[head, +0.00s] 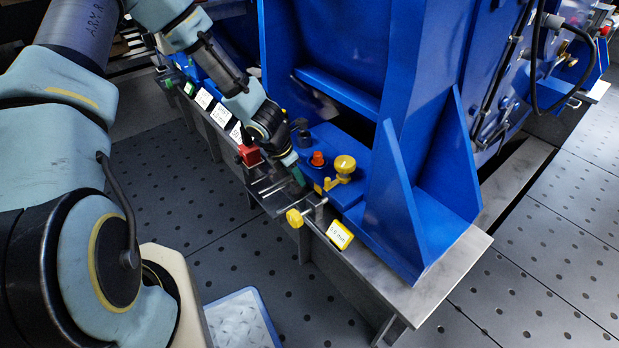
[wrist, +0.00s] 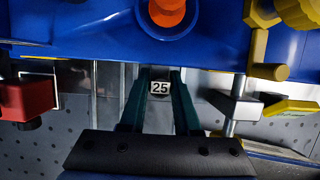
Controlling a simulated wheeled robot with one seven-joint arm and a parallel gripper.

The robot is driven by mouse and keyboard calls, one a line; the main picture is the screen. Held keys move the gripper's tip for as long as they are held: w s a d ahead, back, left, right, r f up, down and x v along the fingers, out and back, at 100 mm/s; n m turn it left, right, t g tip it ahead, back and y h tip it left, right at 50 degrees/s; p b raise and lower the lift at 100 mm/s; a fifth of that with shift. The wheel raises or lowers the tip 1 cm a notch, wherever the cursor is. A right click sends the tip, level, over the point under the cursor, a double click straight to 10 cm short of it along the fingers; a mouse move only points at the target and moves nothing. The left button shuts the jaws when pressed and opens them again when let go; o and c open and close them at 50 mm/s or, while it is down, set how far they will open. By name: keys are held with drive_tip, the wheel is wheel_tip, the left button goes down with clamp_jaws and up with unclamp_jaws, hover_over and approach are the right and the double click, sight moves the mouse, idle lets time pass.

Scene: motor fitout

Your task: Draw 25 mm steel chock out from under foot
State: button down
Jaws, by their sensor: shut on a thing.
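The steel chock, marked with a white "25" label (wrist: 159,87), sits between the two green fingers of my gripper (wrist: 159,76) in the wrist view. The fingers are shut on it. Its far end meets the edge of the blue foot (wrist: 100,55), and I cannot tell how much of it lies beneath. In the head view my gripper (head: 297,173) reaches down to the front edge of the blue foot (head: 330,142), left of the orange-red cap (head: 318,158). The chock is hidden there by the gripper and too small to make out.
A red block (head: 249,155) stands left of my gripper. A yellow-knobbed screw (head: 295,217) and a yellow tag (head: 339,235) are on the right. A yellow knob (head: 345,165) tops the foot. Thin metal rods lie in front. The dotted floor (head: 180,210) is mostly open.

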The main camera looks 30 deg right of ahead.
drive_tip(key=shift+a, duration=0.1)
drive_tip(key=shift+s+a+b, duration=0.3)
drive_tip(key=shift+a+b, duration=0.3)
drive_tip(key=shift+a, duration=1)
drive_tip(key=shift+s+a+b, duration=0.35)
drive_tip(key=shift+a+b, duration=0.3)
drive_tip(key=shift+a, duration=1)
drive_tip(key=shift+s+a+b, duration=0.3)
drive_tip(key=shift+a+b, duration=0.3)
drive_tip(key=shift+a, duration=1)
drive_tip(key=shift+r+p, duration=2.35)
drive_tip(key=shift+r, duration=0.2)
